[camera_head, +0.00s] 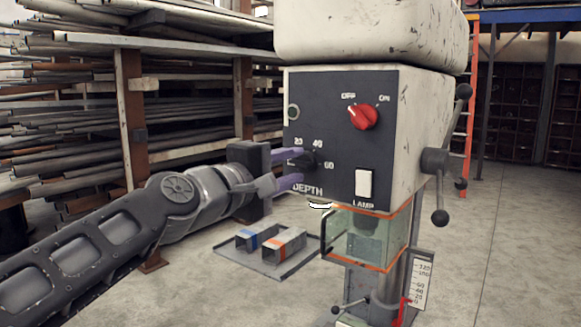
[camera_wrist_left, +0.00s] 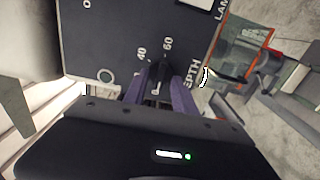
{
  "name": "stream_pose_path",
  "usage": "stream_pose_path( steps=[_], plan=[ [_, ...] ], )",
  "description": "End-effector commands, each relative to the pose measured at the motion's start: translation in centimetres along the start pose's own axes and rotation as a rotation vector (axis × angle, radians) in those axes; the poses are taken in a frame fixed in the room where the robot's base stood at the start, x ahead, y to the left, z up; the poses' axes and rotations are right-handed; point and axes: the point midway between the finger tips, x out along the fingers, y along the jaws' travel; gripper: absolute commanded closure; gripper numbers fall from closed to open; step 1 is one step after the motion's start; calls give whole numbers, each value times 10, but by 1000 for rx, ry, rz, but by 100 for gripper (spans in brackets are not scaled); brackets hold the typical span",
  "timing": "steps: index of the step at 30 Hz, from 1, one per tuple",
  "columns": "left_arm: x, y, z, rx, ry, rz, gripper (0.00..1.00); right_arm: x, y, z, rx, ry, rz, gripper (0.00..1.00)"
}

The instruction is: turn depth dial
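The depth dial (camera_head: 308,160) is a small black knob on the dark front panel of a drill press, with the numbers 20, 40 and 60 around it and DEPTH below. My left gripper (camera_head: 302,166) reaches it from the left, with its purple fingers above and below the knob. In the left wrist view the dial (camera_wrist_left: 159,74) lies between the two fingertips of the gripper (camera_wrist_left: 160,83). The fingers look open around the knob, with a gap at the lower finger; contact is hard to make out. The dial's pointer is partly hidden. My right gripper is not in view.
A red OFF/ON switch (camera_head: 364,116) and a white lamp switch (camera_head: 363,183) share the panel. A clear guard (camera_head: 370,237) with orange edges hangs below. A lever handle (camera_head: 436,161) projects at right. A floor tray (camera_head: 265,262) and pipe racks (camera_head: 130,95) stand left.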

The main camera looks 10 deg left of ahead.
Motion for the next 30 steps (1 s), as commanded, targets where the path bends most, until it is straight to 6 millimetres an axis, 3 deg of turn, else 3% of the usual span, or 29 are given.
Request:
stream_pose_path(
  steps=[11,22,30],
  plan=[
    [-8,0,0,2,0,1,67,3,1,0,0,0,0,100],
    [-65,-1,-1,1,2,2,67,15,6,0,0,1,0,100],
    [-78,-1,0,0,-1,-1,67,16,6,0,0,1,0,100]
  ],
)
